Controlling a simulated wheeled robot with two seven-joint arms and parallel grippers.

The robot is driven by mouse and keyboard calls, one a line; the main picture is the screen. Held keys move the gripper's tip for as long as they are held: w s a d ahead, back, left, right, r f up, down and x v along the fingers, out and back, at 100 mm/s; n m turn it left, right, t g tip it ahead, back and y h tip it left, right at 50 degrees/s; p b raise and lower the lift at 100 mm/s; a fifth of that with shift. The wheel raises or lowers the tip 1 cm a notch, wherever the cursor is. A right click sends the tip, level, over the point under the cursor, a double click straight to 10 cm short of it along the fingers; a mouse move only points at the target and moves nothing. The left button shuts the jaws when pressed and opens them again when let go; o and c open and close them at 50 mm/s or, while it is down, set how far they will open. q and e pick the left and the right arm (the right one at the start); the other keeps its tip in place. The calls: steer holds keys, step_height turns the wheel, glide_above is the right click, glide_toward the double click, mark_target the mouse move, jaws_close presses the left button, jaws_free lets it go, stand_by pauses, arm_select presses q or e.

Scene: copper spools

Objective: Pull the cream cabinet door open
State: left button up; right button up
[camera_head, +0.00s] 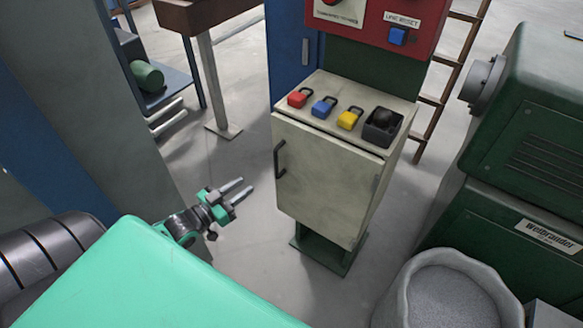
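The cream cabinet (345,125) stands on a dark green pedestal in the middle of the head view. Its cream door (322,185) faces me and looks shut or nearly shut, with a dark line along its top edge. A black handle (280,160) is on the door's left side, and a hinge shows near the right edge. My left gripper (238,191) is left of the door and a little below the handle, apart from it. Its two fingers are spread with a gap, and nothing is between them. My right gripper is not in view.
Red, blue and yellow padlocks (324,106) and a black box (382,126) sit on the cabinet top. A red panel (380,22) rises behind. A green machine (530,130) and a grey sack (445,290) stand at right. Floor left of the cabinet is clear.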

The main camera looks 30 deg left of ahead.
arm_select(q)
steer(key=w, duration=0.1)
steer(key=p, duration=0.1)
glide_above(277, 175)
steer(key=shift+w+a+r, duration=0.15)
steer(key=shift+w+a, duration=0.05)
steer(key=shift+w, duration=0.1)
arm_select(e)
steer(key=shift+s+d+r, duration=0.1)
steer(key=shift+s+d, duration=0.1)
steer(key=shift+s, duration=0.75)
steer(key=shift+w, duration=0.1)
arm_select(q)
steer(key=c, duration=0.5)
jaws_close()
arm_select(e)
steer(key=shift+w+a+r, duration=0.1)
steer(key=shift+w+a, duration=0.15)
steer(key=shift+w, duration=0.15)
